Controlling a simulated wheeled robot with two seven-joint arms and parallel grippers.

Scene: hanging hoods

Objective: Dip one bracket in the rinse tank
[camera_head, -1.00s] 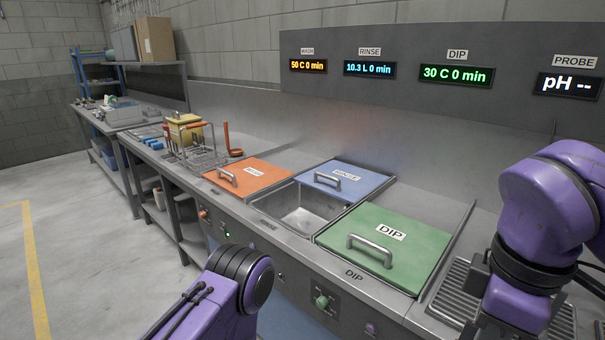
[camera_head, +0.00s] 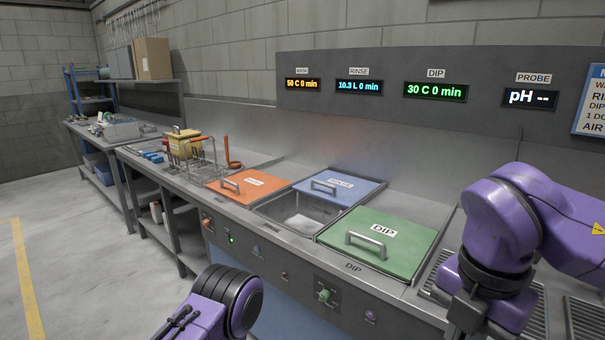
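The rinse tank (camera_head: 299,212) is an open steel basin between the orange and green lids. The blue lid labelled RINSE (camera_head: 341,187) lies over its back part, so the front part is uncovered. No liquid can be made out in the basin. I cannot make out a bracket; a wire basket (camera_head: 206,165) stands on the counter left of the tanks, its contents unclear. My left and right arm links show at the bottom and right, but both grippers are out of view.
An orange lid (camera_head: 252,184) covers the wash tank, and a green lid (camera_head: 380,242) covers the dip tank. A yellow container (camera_head: 184,144) and an orange ladle (camera_head: 229,153) stand near the basket. Drain grates lie at the right. The floor at left is clear.

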